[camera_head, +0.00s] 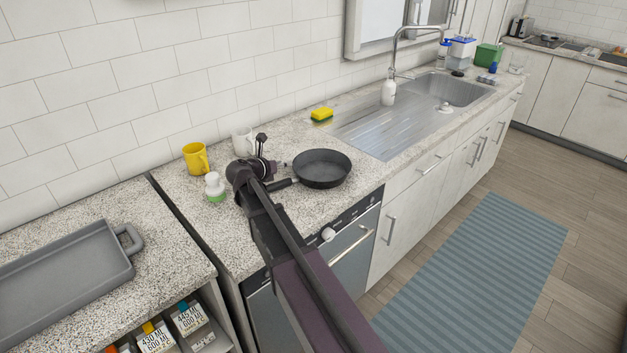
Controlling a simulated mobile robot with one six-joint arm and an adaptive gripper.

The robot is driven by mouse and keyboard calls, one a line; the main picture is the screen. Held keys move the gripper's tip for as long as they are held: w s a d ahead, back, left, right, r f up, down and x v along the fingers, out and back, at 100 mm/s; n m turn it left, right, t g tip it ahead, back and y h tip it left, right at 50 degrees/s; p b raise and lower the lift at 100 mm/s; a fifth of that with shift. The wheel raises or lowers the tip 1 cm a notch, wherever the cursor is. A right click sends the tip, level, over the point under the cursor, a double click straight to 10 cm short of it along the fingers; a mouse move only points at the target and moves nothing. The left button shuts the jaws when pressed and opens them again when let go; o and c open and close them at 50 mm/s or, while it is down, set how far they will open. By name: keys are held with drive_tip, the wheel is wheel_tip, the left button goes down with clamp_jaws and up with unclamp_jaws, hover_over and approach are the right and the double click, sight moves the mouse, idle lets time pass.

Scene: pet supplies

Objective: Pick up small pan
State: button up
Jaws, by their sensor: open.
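The small pan (322,168) is dark, round and shallow, and sits flat on the speckled counter left of the sink. Its handle (281,184) points left toward my arm and is partly hidden behind it. My gripper (285,165) is at the end of my arm, just left of the pan, above the counter. It is open, and nothing shows between its fingers. The fingers are small and dark here, so I cannot tell whether they touch the pan.
A yellow mug (196,158), a white mug (242,143) and a small white-green bottle (215,187) stand close to my gripper. A yellow sponge (322,115) lies behind the pan. A soap dispenser (388,90) stands by the sink (447,90). A grey tray (62,275) lies at left.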

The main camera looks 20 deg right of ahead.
sight(295, 161)
drive_tip(key=shift+b+x, duration=0.35)
drive_tip(key=shift+x, duration=1.15)
drive_tip(key=shift+w+d+f+b, duration=0.95)
drive_tip(key=shift+w+d, duration=0.2)
drive_tip(key=shift+d, duration=0.05)
drive_tip(key=shift+x, duration=0.75)
drive_tip(key=shift+r, duration=0.1)
clamp_jaws()
